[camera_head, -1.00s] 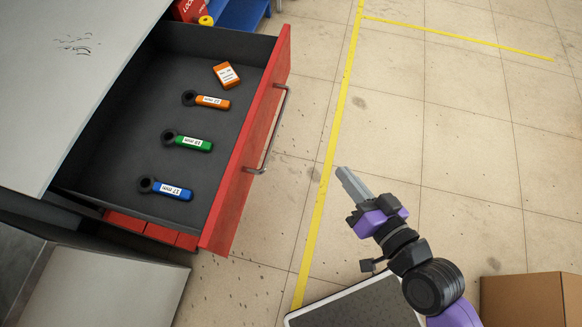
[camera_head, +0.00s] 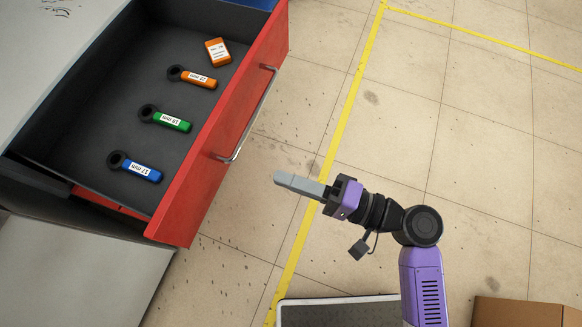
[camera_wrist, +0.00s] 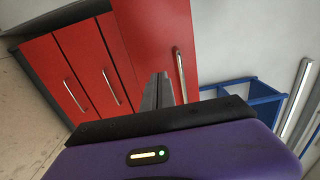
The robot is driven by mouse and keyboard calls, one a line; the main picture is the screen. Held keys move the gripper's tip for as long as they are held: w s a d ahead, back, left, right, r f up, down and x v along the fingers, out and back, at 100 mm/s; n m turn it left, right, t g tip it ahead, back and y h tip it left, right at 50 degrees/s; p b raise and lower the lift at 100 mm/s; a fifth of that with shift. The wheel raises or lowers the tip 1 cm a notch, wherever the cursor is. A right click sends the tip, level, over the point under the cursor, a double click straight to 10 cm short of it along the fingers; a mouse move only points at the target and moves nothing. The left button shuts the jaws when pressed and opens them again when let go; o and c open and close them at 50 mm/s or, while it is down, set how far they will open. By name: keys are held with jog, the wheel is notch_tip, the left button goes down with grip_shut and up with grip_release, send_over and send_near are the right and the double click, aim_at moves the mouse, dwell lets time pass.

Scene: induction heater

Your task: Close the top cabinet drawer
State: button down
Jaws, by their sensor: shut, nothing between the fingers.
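The top cabinet drawer (camera_head: 222,140) is pulled out, its red front facing right, with a silver handle (camera_head: 252,113) across it. Inside lie a blue (camera_head: 141,171), a green (camera_head: 172,122) and an orange (camera_head: 199,78) labelled tool and a small orange box (camera_head: 217,51). My gripper (camera_head: 283,178) is shut and empty. It is to the right of the drawer front, apart from it, with its fingers pointing left. In the wrist view my gripper's fingers (camera_wrist: 158,88) appear in front of the red drawer front (camera_wrist: 160,38), left of its handle (camera_wrist: 180,75).
Lower red drawers (camera_wrist: 78,78) with handles look shut in the wrist view. A blue rack (camera_wrist: 252,100) stands to the right there. A cardboard box (camera_head: 525,312) is at the bottom right.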

jog(key=p+x, duration=0.1)
jog(key=x, duration=1)
jog(key=shift+a, duration=0.1)
jog(key=b+x, duration=0.9)
jog(key=x, duration=2.1)
jog(key=shift+w+a, duration=0.1)
jog(key=shift+a, duration=0.05)
jog(key=shift+w+a+b, duration=0.25)
jog(key=shift+a+b, duration=0.2)
jog(key=shift+a, duration=0.2)
jog(key=shift+w+r, duration=0.1)
jog(key=shift+r, duration=0.15)
jog(key=shift+a, duration=0.1)
